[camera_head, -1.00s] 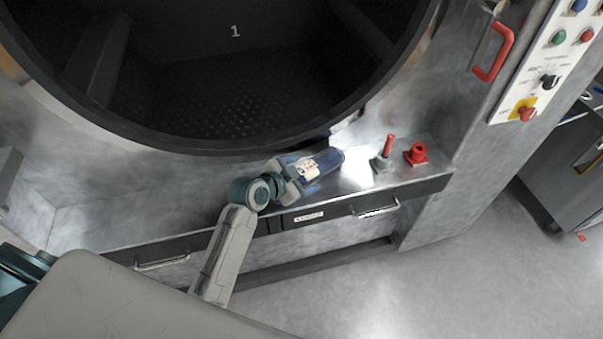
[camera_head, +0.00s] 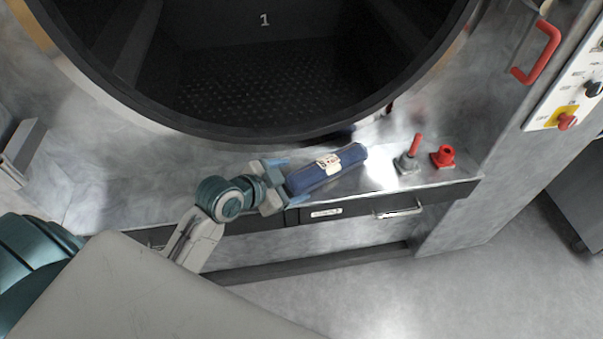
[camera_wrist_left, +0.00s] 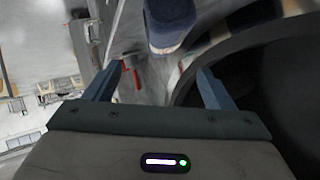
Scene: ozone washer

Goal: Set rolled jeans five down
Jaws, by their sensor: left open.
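The rolled jeans (camera_head: 310,178) are a dark blue roll with a pale label, lying on the metal ledge (camera_head: 375,180) below the round drum opening. My left gripper (camera_head: 281,177) is open at the left end of the roll, its fingers apart and clear of the label. In the left wrist view the end of the roll (camera_wrist_left: 170,28) shows beyond the two spread fingertips of the left gripper (camera_wrist_left: 162,72), with a gap between. My right gripper is not in view.
The drum (camera_head: 260,90), marked 1, is open and dark behind the ledge. A red-handled lever (camera_head: 409,160) and a red knob (camera_head: 443,156) stand right of the roll. A drawer handle (camera_head: 399,212) is below. A red door handle (camera_head: 540,52) is at upper right.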

